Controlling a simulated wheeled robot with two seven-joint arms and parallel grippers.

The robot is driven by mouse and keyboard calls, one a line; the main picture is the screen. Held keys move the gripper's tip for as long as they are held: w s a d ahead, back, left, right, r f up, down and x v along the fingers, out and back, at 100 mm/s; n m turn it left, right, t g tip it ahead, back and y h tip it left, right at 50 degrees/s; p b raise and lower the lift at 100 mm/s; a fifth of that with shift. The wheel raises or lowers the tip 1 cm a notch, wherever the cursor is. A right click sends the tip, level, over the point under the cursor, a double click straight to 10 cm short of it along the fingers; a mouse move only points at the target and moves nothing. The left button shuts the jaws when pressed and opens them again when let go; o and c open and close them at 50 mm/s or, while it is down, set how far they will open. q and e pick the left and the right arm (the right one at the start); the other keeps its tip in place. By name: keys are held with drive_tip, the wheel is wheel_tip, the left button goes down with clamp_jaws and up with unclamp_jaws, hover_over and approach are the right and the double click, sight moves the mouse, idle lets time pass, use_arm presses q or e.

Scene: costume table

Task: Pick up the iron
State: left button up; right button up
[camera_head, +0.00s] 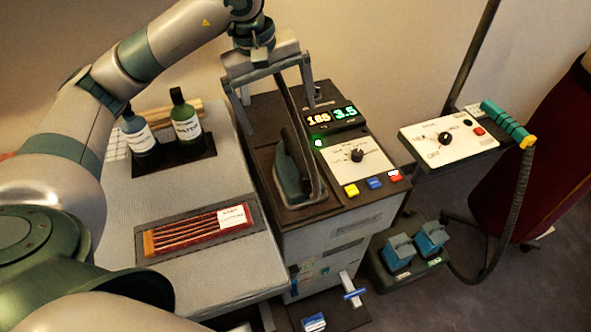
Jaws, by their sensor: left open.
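The iron (292,178) is dark with a teal-green body. It sits on a dark plate at the left side of the steam station (322,222), and a dark, narrow part rises from it toward the gripper. My left gripper (277,112) is above and slightly behind the iron, pointing down, with its two fingers spread wide. The fingers do not appear to hold the iron. The exact gap between them and it is hard to judge. My right gripper is not in view.
A padded board (205,275) on the left carries a green bottle (186,122), a blue bottle (138,133) and a tray of reddish sticks (200,230). Right stand a control panel (450,138) with a teal handle and hose, blue pedals (415,248) and a dark red form (535,165).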

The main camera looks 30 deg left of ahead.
use_arm(q)
drive_tip(key=p, duration=0.2)
hover_over(289, 147)
drive_tip(key=f, duration=0.4)
drive_tip(key=a+f, duration=0.1)
drive_tip(key=shift+s+f, duration=0.25)
drive_tip(key=shift+f, duration=0.15)
drive_tip(key=f, duration=0.1)
drive_tip(key=f+p, duration=0.1)
drive_tip(key=f, duration=0.2)
drive_tip(key=shift+w+d+f+p, duration=0.3)
drive_tip(key=shift+w+d+f, duration=0.05)
drive_tip(key=shift+w+f, duration=0.1)
drive_tip(key=shift+f, duration=0.25)
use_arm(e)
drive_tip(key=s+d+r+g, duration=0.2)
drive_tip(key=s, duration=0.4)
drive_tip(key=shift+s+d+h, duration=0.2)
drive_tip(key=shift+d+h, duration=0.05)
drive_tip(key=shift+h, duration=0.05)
